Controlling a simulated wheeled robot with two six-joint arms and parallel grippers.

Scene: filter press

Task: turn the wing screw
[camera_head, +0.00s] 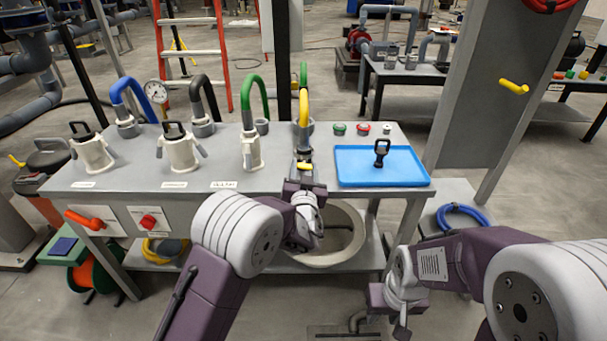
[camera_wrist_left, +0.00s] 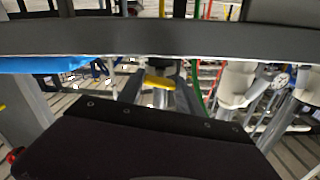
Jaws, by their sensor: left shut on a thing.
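The yellow wing screw (camera_head: 305,165) sits at the bench's front edge, below the yellow hose (camera_head: 303,107). It also shows in the left wrist view (camera_wrist_left: 158,82), just beyond the dark gripper body. My left gripper (camera_head: 304,177) reaches up to it from the front and is shut on it; the fingertips are small and partly hidden. My right gripper (camera_head: 401,327) hangs in front of the bench at lower right, away from the screw. Its jaw opening is not clear.
White fittings with black handles (camera_head: 92,153) (camera_head: 182,154) stand on the grey bench (camera_head: 210,138). A blue tray (camera_head: 360,177) at right holds a black-handled part (camera_head: 381,150). A round beige basin (camera_head: 352,222) sits below. A grey post (camera_head: 480,100) stands at right.

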